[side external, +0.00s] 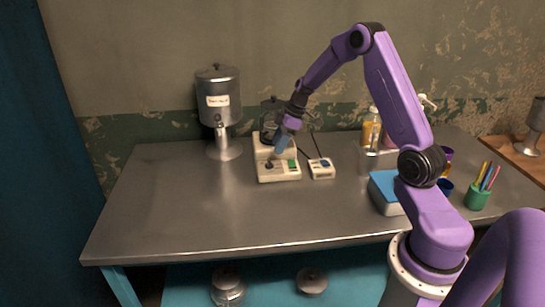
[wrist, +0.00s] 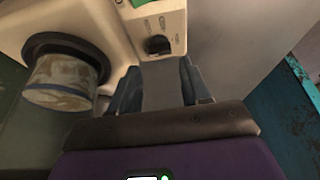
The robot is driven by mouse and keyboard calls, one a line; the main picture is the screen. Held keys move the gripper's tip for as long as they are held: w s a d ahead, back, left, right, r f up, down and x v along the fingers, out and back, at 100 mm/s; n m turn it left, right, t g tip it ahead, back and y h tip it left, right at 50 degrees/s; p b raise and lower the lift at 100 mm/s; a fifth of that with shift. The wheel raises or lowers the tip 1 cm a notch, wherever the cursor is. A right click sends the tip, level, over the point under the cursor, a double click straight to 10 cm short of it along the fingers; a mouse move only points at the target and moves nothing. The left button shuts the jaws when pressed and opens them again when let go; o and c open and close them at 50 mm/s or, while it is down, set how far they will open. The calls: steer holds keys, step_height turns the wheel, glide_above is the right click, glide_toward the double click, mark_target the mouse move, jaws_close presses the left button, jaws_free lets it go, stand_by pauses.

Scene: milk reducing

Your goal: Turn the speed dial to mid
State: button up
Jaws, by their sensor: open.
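A cream machine (side external: 278,172) stands at the back middle of the metal table, with a green button and a small dark knob on its base. In the wrist view its cream body (wrist: 112,22) fills the top. A dark round dial (wrist: 158,45) with small marks around it sits there, just beyond the fingertips; I cannot read its setting. My gripper (side external: 281,146) points down over the machine's base. In the wrist view my gripper (wrist: 160,70) is open, with its fingers apart and nothing visible held between them. I cannot tell whether a finger touches the dial.
A metal dispenser (side external: 220,105) stands to the left. Bottles (side external: 371,128), a blue box (side external: 384,192) and a green pencil cup (side external: 477,198) are to the right. The table's front left is clear.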

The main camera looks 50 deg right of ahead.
mark_target(272, 164)
steer(key=x, duration=0.5)
steer(key=shift+w+a+f, duration=0.1)
steer(key=shift+f, duration=0.25)
steer(key=c, duration=0.8)
